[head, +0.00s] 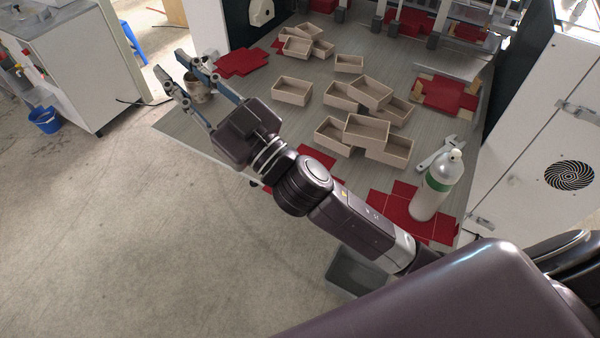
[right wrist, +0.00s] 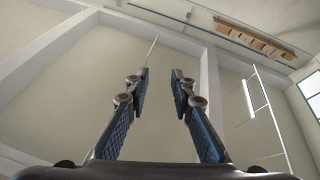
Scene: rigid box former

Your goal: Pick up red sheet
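Several flat red sheets lie on the grey table. One red sheet (head: 242,62) is at the table's left side, to the right of my right gripper (head: 169,61) in the head view. Another red sheet (head: 395,205) lies at the near right, partly covered by a bottle. A third red sheet (head: 318,154) is partly hidden behind my right arm. My right gripper is open and empty, near the table's left edge; its fingers also show apart in the right wrist view (right wrist: 160,73), with only wall and ceiling beyond. My left gripper is not in view.
Several beige open boxes (head: 292,90) crowd the table's middle. A white-green bottle (head: 432,190) and a wrench (head: 437,151) stand and lie at the right. A cup (head: 198,92) is close to my right gripper. More red material (head: 446,93) sits between wooden blocks. White cabinets (head: 555,120) border the right.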

